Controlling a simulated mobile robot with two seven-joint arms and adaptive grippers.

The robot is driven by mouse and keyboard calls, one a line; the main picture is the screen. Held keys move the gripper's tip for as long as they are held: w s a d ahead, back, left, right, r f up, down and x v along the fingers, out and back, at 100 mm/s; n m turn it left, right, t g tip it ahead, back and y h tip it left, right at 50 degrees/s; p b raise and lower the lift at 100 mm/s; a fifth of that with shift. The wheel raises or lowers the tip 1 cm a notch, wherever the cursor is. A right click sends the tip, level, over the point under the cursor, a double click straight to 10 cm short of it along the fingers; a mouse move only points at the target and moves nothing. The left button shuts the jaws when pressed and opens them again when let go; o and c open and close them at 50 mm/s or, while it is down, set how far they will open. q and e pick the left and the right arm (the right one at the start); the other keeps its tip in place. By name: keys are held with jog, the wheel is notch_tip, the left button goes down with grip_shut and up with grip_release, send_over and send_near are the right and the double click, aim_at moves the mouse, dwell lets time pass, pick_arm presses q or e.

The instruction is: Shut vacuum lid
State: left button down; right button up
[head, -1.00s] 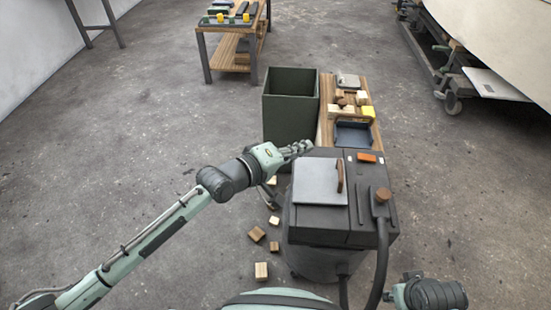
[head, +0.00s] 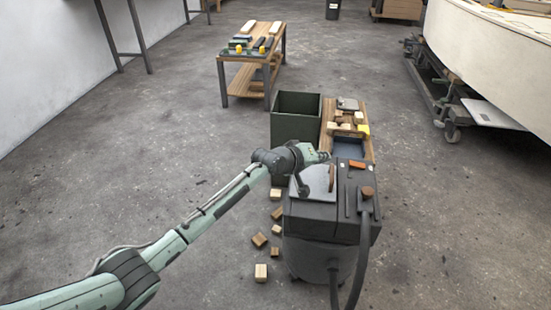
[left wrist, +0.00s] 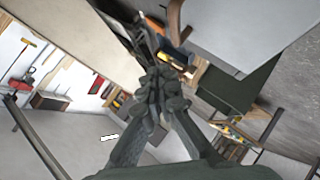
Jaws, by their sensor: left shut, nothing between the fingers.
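The shop vacuum (head: 318,222) stands at centre right in the head view, a dark grey box-topped machine with a hose. Its pale grey lid (head: 312,183) carries a wooden handle (head: 331,177). I cannot tell for sure how far the lid is tilted. My left gripper (head: 322,156) is shut and empty, at the lid's far edge; part of the lid is hidden behind my wrist. The left wrist view shows the gripper's dark fingers (left wrist: 160,72), with a pale panel, likely the lid (left wrist: 245,30), beside them. Contact is unclear. My right gripper is out of view.
A green bin (head: 296,125) and a low wooden bench (head: 365,145) with blocks stand behind the vacuum. Loose wooden blocks (head: 260,240) lie on the floor at its left. A worktable (head: 250,57) stands farther back; a boat hull (head: 490,45) is at right.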

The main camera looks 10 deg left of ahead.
aim_at(331, 175)
pick_arm(q)
jog(key=shift+w+d+f, duration=0.1)
jog(key=shift+d+f, duration=0.3)
jog(key=shift+f, duration=0.25)
jog(key=shift+w+d+f, duration=0.1)
jog(key=shift+d+f, duration=0.3)
jog(key=shift+f, duration=0.2)
jog(key=shift+d+f, duration=0.7)
jog(key=shift+f, duration=0.1)
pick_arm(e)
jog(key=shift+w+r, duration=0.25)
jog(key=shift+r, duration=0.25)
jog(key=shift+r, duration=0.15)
pick_arm(q)
jog(key=shift+r, duration=0.1)
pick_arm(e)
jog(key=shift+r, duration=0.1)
